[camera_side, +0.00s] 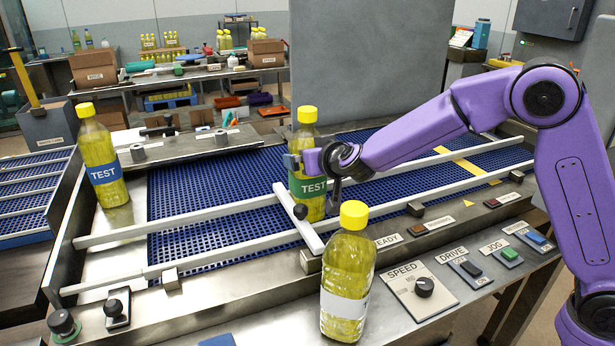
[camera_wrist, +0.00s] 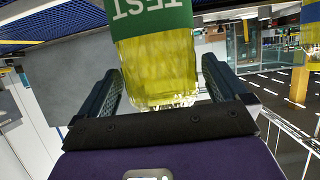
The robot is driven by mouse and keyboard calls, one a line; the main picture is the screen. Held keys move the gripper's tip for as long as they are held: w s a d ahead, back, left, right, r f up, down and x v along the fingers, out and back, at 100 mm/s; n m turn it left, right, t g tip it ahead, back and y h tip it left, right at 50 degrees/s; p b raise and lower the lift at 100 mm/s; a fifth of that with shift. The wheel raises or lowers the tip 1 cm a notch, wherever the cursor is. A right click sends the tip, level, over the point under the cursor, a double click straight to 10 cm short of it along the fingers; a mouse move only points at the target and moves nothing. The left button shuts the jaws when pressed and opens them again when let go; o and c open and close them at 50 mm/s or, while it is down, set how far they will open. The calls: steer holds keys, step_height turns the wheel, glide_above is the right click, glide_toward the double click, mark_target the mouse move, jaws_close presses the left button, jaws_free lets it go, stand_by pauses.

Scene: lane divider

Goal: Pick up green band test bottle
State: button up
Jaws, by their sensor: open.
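The green band test bottle (camera_side: 307,186) stands upright on the blue conveyor, with a yellow cap and yellow liquid. My gripper (camera_side: 300,164) is at it from the right, at about the height of its green label. In the wrist view the bottle (camera_wrist: 158,62) appears upside down, between the two fingers of my gripper (camera_wrist: 160,88). The fingers are open, with a gap showing on the right side; I cannot tell whether the left finger touches. A blue band test bottle (camera_side: 103,160) stands at the left end of the conveyor. A white-labelled bottle (camera_side: 348,275) stands at the front.
White guide rails (camera_side: 200,211) run along the blue conveyor (camera_side: 215,180). A white divider bar (camera_side: 299,222) crosses them just by the green band bottle. A control panel (camera_side: 425,286) with a knob and switches lies at the front right. A grey panel (camera_side: 370,60) stands behind.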

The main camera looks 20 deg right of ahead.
steer(key=shift+x, duration=1.5)
steer(key=c, duration=1.4)
steer(key=shift+r, duration=0.15)
steer(key=c, duration=0.4)
